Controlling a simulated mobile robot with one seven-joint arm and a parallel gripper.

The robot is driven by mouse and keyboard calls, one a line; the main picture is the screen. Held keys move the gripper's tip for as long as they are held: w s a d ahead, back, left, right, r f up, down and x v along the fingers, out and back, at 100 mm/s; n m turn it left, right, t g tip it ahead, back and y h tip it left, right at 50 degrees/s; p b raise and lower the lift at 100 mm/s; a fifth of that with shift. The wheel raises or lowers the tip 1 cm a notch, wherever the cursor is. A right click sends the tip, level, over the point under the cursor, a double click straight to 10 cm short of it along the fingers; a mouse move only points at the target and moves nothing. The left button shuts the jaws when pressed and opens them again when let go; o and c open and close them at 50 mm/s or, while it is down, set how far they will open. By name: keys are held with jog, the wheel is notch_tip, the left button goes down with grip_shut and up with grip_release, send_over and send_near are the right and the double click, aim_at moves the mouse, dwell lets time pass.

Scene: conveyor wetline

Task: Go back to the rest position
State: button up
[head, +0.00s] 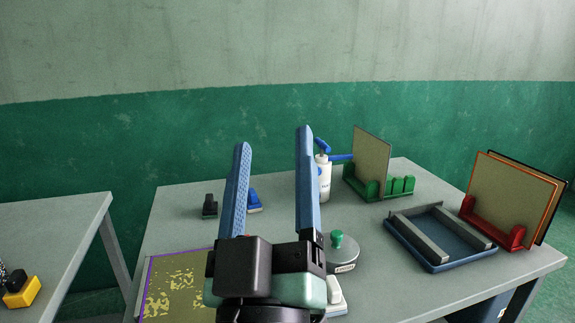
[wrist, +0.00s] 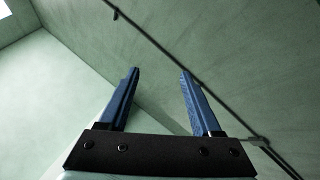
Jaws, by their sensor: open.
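My gripper (head: 271,185) is raised in front of the table in the head view, its two blue fingers pointing up and spread apart. Nothing is between the fingers. In the wrist view the gripper (wrist: 159,82) also shows open and empty, aimed at the pale green upper wall and ceiling. My arm and gripper cover the middle of the table's front part in the head view.
A grey table (head: 390,285) carries a purple-edged panel (head: 180,290), a spray bottle (head: 324,180), a green rack (head: 400,187), a blue tray (head: 440,262), a red rack (head: 505,236) and a green-knobbed round weight (head: 340,252). Another table (head: 60,225) stands left, across a gap.

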jog(key=s+r+m+t+p, duration=0.1)
jog(key=r+p, duration=0.6)
jog(key=r, duration=0.7)
jog(key=s+d+r+m+t+p, duration=0.1)
jog(key=s+r+m+p, duration=0.2)
jog(key=r+p, duration=0.4)
notch_tip(320, 180, up, 7)
jog(key=shift+s+d+f+t, duration=0.1)
jog(key=shift+s+d+t, duration=0.15)
jog(key=shift+s, duration=0.55)
